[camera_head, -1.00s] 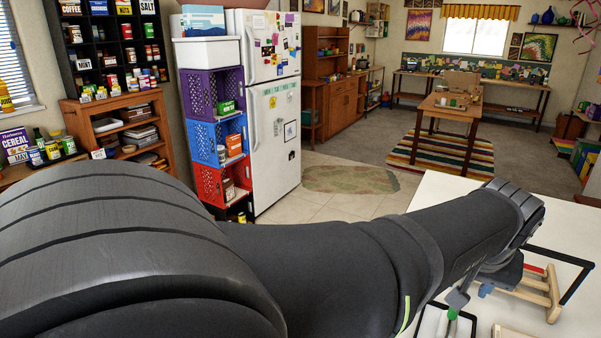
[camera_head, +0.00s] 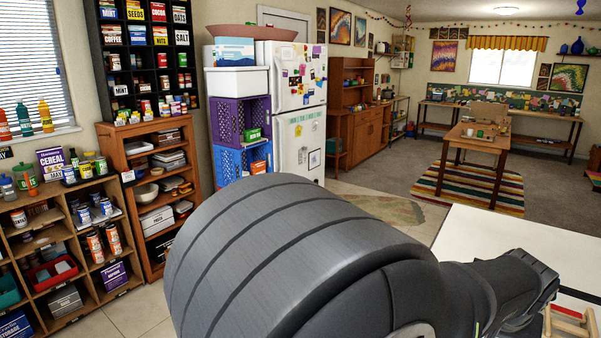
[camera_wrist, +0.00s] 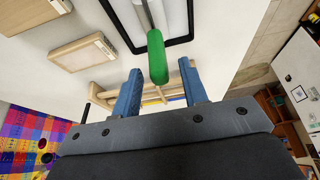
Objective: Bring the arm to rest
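My gripper (camera_wrist: 160,88) shows in the wrist view with its two blue fingers spread apart. Nothing is held between them. A tool with a green handle (camera_wrist: 157,56) and a pale shaft lies beyond the fingertips, on a white surface inside a black outline. The handle's near end appears roughly in line with the gap, apart from both fingers. In the head view my dark arm fills the lower middle and reaches to the lower right; the gripper itself does not show there.
A white table (camera_head: 475,240) is at the right. A wooden rack (camera_wrist: 105,80) stands near my fingers in the wrist view, with a pale wooden box (camera_wrist: 82,52) beside it. Shelves (camera_head: 140,170) and a crate stack (camera_head: 228,120) stand to the left, before the fridge (camera_head: 300,105).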

